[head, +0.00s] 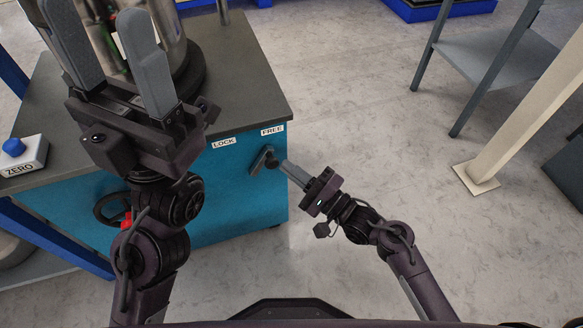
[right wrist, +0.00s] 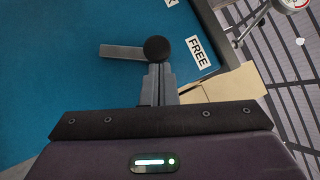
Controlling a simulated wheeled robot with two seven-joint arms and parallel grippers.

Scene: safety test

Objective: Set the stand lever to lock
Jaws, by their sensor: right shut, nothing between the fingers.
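The stand lever (head: 259,158) is a short grey bar with a black ball knob on the blue front of the stand (head: 230,190). In the head view it slants up toward the "FREE" label (head: 272,130); the "LOCK" label (head: 223,143) is left of it. In the right wrist view the lever (right wrist: 122,52) ends at its black knob (right wrist: 157,48). My right gripper (head: 282,164) is shut and empty, its fingertips (right wrist: 158,70) right at the knob; I cannot tell if they touch. My left gripper (head: 92,15) is open and empty above the stand top.
A metal vessel (head: 170,35) stands on the dark stand top. A "ZERO" box with a blue button (head: 13,147) is at the left. A black handwheel (head: 112,208) is low on the stand. A grey table (head: 490,55) and beige post (head: 530,110) stand right, with clear floor between.

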